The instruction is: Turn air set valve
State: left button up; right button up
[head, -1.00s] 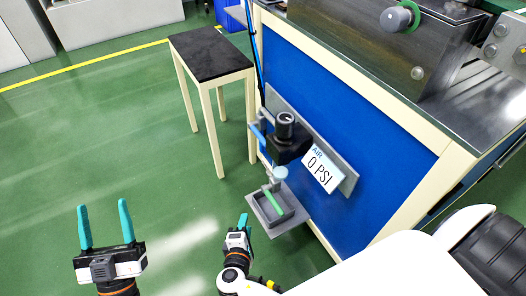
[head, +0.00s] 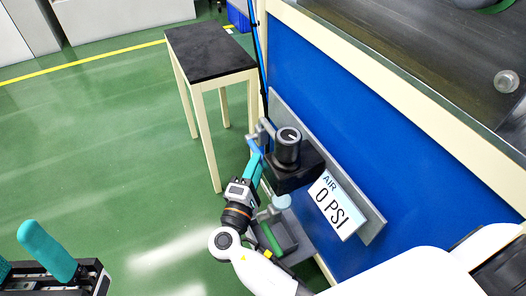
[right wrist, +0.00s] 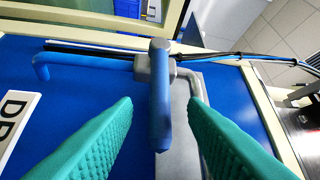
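The air set has a black round knob (head: 287,146) on a black body, on a grey plate (head: 372,217) against the blue bench side. A white sign (head: 337,205) beside it reads "AIR 0 PSI". A blue valve lever (right wrist: 160,110) on a grey fitting shows in the right wrist view. My right gripper (right wrist: 160,120) is open, with its teal fingers on either side of the lever and gaps visible. In the head view my right gripper (head: 256,163) is left of the knob, partly hiding the fittings. My left gripper (head: 22,248) is open and empty, cut by the left edge.
A grey tray (head: 294,236) with a green-handled part sits below the air set. A small black-topped table (head: 208,52) stands behind, left of the blue bench (head: 330,100). Blue piping (right wrist: 85,66) runs near the lever. The green floor at left is clear.

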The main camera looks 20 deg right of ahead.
aim_at(256, 151)
jog(key=shift+b+x, duration=0.3)
jog(key=shift+x, duration=2.5)
grip_shut()
